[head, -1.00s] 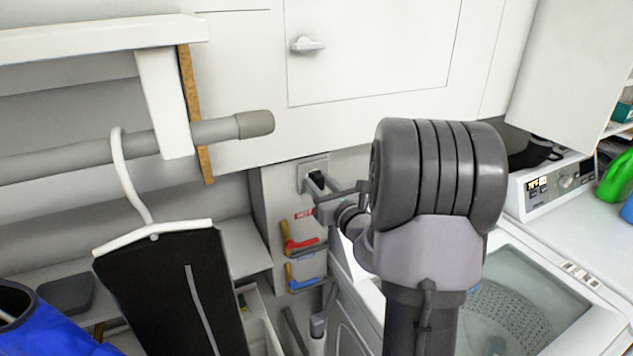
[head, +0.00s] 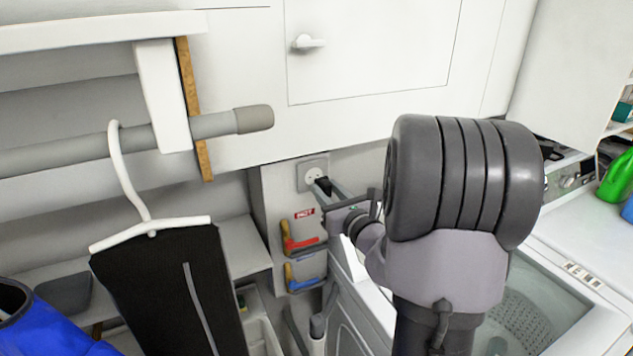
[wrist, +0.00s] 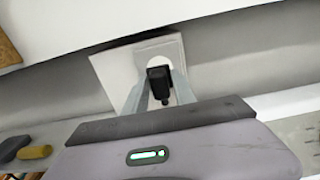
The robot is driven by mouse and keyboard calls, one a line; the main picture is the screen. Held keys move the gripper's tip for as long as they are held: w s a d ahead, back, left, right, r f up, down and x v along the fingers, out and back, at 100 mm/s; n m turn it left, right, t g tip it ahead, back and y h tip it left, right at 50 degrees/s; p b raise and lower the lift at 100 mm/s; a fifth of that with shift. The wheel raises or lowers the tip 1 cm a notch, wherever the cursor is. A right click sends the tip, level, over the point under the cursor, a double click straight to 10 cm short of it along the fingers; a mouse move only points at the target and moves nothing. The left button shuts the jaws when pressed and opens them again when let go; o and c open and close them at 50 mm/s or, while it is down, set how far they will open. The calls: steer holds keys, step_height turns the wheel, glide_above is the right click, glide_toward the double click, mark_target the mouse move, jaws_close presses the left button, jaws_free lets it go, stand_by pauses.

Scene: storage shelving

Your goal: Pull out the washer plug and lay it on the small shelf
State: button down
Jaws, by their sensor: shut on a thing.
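The black washer plug (head: 323,186) is between the fingertips of my gripper (head: 326,189), which is shut on it. In the wrist view the plug (wrist: 158,84) is between the two pale fingers, in front of the socket plate (wrist: 113,73). A light grey shelf (head: 240,244) is left of and below the socket, partly hidden by hanging clothes; I cannot tell if it is the small shelf.
A black garment (head: 165,285) hangs from a white hanger (head: 128,180) on a grey rod (head: 90,150). Red and blue valve handles (head: 302,247) sit below the socket. A washer (head: 362,305) with a clear lid stands beneath my arm. White cabinets (head: 370,50) are above.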

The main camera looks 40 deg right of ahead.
steer(key=shift+v, duration=1.2)
steer(key=shift+b, duration=0.3)
